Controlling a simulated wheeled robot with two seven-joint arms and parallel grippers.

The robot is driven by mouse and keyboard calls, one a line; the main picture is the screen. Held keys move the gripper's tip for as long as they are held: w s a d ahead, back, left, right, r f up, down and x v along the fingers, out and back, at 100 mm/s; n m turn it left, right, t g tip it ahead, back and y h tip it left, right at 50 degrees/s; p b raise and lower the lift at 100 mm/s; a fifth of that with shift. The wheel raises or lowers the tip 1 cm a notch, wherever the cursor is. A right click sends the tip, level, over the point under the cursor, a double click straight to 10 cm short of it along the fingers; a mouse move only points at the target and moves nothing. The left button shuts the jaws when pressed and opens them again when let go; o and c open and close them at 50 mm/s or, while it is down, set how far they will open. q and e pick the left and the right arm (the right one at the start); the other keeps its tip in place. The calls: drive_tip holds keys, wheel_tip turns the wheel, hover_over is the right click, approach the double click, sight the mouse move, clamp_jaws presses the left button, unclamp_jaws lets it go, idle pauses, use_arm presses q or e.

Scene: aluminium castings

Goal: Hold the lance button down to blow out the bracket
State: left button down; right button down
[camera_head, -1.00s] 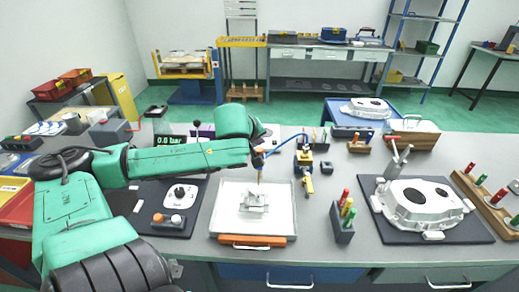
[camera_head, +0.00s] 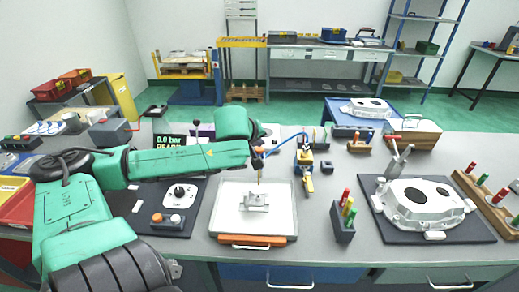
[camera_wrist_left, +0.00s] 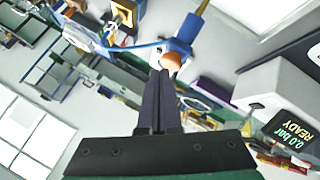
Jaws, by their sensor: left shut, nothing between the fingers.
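The lance is blue with a brass nozzle (camera_head: 259,177) that points down over the bracket. In the left wrist view the lance body (camera_wrist_left: 150,47) carries a round orange button (camera_wrist_left: 171,61). My left gripper (camera_wrist_left: 160,72) is shut and empty, its dark fingertips at the button; I cannot tell whether they press it. In the head view the left gripper (camera_head: 258,154) is mostly hidden by my green arm. The grey bracket (camera_head: 256,201) sits in a white tray (camera_head: 222,218). A display (camera_head: 172,142) reads 0.0 bar READY, as in the left wrist view (camera_wrist_left: 296,129). My right gripper is out of view.
A blue hose (camera_head: 287,143) runs right from the lance to a yellow and blue fixture (camera_head: 305,157). A holder with coloured pegs (camera_head: 343,220) and a large casting (camera_head: 424,203) on a dark mat stand to the right. A button box (camera_head: 169,220) lies left of the tray.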

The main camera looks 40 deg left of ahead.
sight(259, 150)
use_arm(q)
drive_tip(key=shift+f+b, duration=0.5)
drive_tip(key=shift+f, duration=0.1)
idle(0.6)
drive_tip(key=shift+s, duration=0.1)
idle(1.5)
drive_tip(key=shift+r+p, duration=0.95)
drive_tip(key=shift+r, duration=0.05)
wheel_tip(259, 150, up, 5)
drive_tip(key=p, duration=0.5)
drive_tip(key=shift+r, duration=0.15)
